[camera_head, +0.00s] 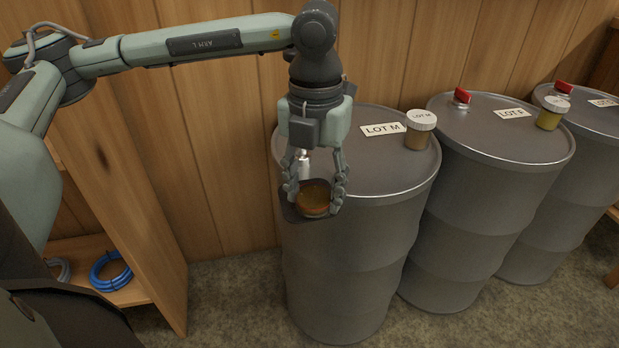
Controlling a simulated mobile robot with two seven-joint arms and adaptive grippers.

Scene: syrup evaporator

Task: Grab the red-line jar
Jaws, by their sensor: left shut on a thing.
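My left gripper (315,188) comes down from above at the front left of the nearest drum. It is shut on a small round amber container (314,199), with a dark flat piece around it. I cannot see a red line on it, and the fingers hide part of its sides. A white-lidded jar (417,136) with brownish contents stands on the LOT M drum. A second white-lidded jar (550,117), with yellower contents, stands on the LOT F drum. No red line is clear on either jar. My right gripper is not in view.
The grey LOT M drum (350,265), LOT F drum (470,230) and a third drum (560,210) stand in a row along the wooden wall. Red caps (461,96) sit on the farther two. A wooden shelf (140,210) with a blue hose coil (110,271) is at left.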

